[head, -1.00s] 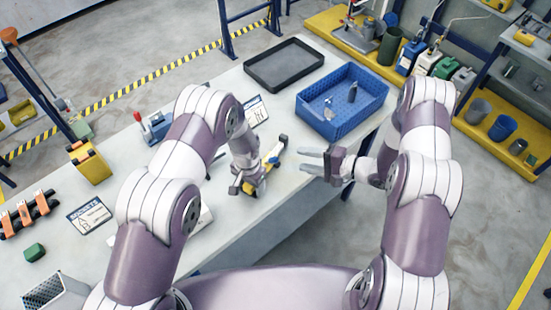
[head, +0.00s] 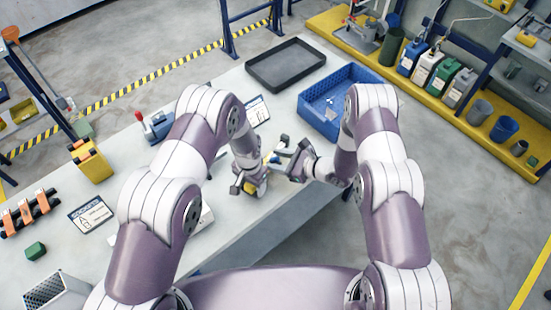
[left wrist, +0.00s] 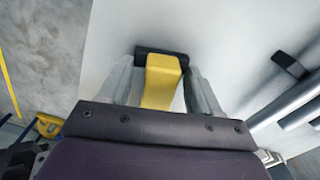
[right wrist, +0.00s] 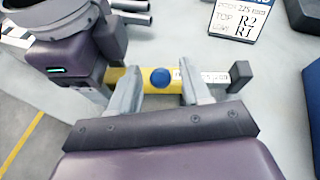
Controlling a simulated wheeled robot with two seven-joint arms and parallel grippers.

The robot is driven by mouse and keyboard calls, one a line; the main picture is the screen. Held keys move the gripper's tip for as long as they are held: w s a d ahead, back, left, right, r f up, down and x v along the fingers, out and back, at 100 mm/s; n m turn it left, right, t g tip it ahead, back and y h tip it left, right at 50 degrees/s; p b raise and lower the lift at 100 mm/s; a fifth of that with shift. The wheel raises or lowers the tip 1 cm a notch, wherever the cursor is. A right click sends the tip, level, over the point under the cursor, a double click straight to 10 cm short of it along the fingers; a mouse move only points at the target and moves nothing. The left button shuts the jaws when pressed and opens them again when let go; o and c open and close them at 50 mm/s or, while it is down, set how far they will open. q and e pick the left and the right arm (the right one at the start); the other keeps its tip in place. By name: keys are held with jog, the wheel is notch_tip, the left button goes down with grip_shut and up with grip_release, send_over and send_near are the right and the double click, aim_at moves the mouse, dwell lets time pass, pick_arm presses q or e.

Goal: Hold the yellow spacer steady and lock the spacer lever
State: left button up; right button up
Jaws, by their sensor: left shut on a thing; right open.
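The yellow spacer (head: 269,158) lies over the near part of the table, partly hidden by my grippers. In the left wrist view its yellow body (left wrist: 161,84) with a black end sits between the fingers of my left gripper (left wrist: 163,78), which is shut on it. In the right wrist view the spacer (right wrist: 120,78) shows a blue round knob (right wrist: 160,78), a white marked strip and a black end (right wrist: 241,75). My right gripper (right wrist: 158,92) is open, its fingers either side of the knob. I cannot make out the lever's shape or position.
A blue bin (head: 322,122) stands at the table's right edge, with a black tray (head: 286,66) behind it. A label card (head: 257,111) stands behind the spacer. A yellow box (head: 91,163) and a second card (head: 90,215) are at the left.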

jog(key=shift+w+a+f, duration=0.2)
jog(key=shift+a, duration=0.2)
grip_shut()
jog(key=shift+s+d+f+t+y, duration=0.2)
jog(key=shift+f+t+y, duration=0.15)
jog(key=shift+t+y, duration=0.35)
jog(key=shift+s+d+f+t+y, duration=0.1)
jog(key=shift+d+f+t+y, duration=0.2)
jog(key=shift+y, duration=0.6)
jog(key=shift+s+d+f+t+y, duration=0.15)
jog(key=shift+f+t+y, duration=0.2)
jog(key=shift+t+y, duration=0.35)
